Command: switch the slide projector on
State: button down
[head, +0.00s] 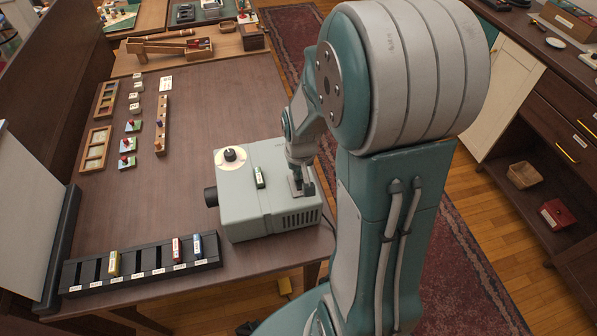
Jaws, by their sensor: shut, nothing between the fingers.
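The slide projector (258,205) is a pale grey-green box near the front right edge of the brown table. Its dark lens (211,196) points left. A black knob on a pale round dial (231,156) is on its top, and a small dark part with a pale face (259,177) sits right of the dial. My gripper (303,189) points down at the projector's top right side. It is shut and empty, at or just above the top; I cannot tell if it touches. My gripper hides part of the surface there.
A black slotted rack (140,264) with several coloured slides lies along the front edge. Small trays and cards (128,145) lie at the table's left. A pale screen (28,215) stands at the far left. The table's middle is clear.

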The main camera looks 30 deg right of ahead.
jog(key=shift+f, duration=0.15)
jog(key=shift+s+a+r, duration=0.2)
jog(key=shift+s+r, duration=0.05)
jog(key=shift+s, duration=0.5)
notch_tip(320, 180, up, 14)
jog(key=w, duration=0.2)
jog(key=shift+d, duration=0.25)
jog(key=shift+a, duration=0.1)
dwell(0.5)
jog(key=s+a+r+n+t, duration=0.1)
jog(key=s+a+r+t, duration=0.1)
jog(key=s+a, duration=0.3)
jog(key=s+a+r+n+t, duration=0.2)
jog(key=s+a+r, duration=0.2)
jog(key=s, duration=0.5)
jog(key=shift+a, duration=0.8)
